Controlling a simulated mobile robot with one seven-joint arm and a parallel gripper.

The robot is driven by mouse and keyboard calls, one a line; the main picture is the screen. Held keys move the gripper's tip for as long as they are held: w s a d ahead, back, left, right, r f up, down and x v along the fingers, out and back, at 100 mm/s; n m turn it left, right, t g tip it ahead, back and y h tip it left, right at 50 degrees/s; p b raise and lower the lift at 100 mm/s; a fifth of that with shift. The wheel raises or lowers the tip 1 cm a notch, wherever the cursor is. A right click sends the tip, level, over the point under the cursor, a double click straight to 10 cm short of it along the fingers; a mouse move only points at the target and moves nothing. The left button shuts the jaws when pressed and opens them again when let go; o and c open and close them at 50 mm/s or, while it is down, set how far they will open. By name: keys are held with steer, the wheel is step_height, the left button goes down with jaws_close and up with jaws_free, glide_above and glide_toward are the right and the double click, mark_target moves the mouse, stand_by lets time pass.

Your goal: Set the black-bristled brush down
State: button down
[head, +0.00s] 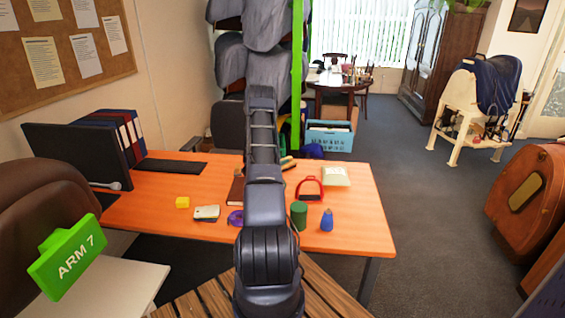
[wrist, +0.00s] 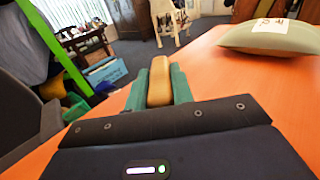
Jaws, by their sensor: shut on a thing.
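My gripper (wrist: 159,88) is shut on a tan wooden piece, which I take to be the brush (wrist: 160,78), held between its two teal fingers. No bristles show in the wrist view, so I cannot see which way they face. In the head view my arm hides most of the gripper. A small tan end of the brush (head: 287,160) shows just right of my arm, near the far edge of the orange table (head: 222,173). I cannot tell whether the brush touches the table.
A pale cushion (head: 335,176) lies right of the gripper, also large in the wrist view (wrist: 272,38). A red-framed item (head: 309,188), green cylinder (head: 299,215) and blue bottle (head: 327,220) stand nearer. A blue crate (head: 330,139) is beyond the table.

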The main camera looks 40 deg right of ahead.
steer(key=shift+f, duration=0.4)
